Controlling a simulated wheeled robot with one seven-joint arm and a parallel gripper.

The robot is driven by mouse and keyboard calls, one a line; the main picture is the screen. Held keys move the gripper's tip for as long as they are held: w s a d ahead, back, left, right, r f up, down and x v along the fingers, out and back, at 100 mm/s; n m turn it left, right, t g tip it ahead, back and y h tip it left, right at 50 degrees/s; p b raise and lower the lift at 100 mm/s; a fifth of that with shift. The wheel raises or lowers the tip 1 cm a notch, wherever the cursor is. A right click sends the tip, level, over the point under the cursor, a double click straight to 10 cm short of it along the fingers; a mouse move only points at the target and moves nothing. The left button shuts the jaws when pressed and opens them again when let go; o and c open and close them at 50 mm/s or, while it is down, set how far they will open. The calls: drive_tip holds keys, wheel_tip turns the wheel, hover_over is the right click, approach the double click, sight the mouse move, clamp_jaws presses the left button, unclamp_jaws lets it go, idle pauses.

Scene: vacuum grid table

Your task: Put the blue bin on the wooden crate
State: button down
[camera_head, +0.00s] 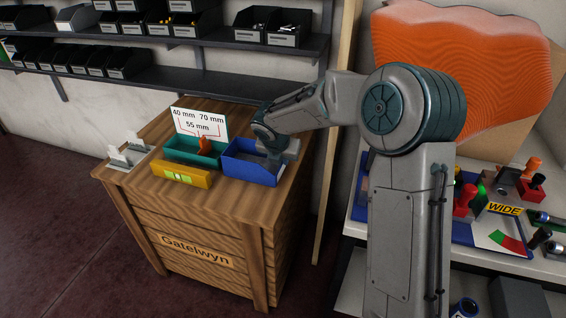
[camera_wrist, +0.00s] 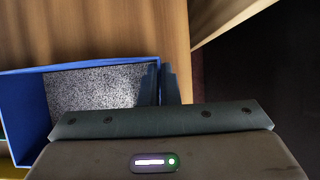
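The wooden crate (camera_head: 205,225) has a "Gatelwyn" label on its front. The blue bin (camera_head: 250,172) is over the right part of the crate top, right of a green bin, and looks level and resting on the wood. The blue bin also fills the left of the wrist view (camera_wrist: 22,100), with a speckled grey floor inside. My gripper (camera_head: 285,150) is at the bin's right side. In the wrist view, my gripper's fingers (camera_wrist: 161,84) are close together, one on each side of the bin's right wall, and look closed on it. The fingertips' lower ends are hidden.
A size sign (camera_head: 200,122) stands behind. White holders (camera_head: 128,152) are at the left. Shelves (camera_head: 200,80) hang behind. A cluttered bench (camera_head: 500,262) stands right.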

drive_tip(key=shift+f, duration=0.1)
drive_tip(key=c, duration=1.7)
unclamp_jaws()
drive_tip(key=shift+s+r+p, duration=0.1)
drive_tip(key=shift+r+p, duration=0.2)
drive_tip(key=shift+r, duration=0.25)
drive_tip(key=p+v, duration=0.3)
drive_tip(key=v, duration=0.8)
drive_tip(key=shift+s+r+p, duration=0.1)
drive_tip(key=shift+s+p, duration=0.05)
drive_tip(key=shift+p, duration=0.25)
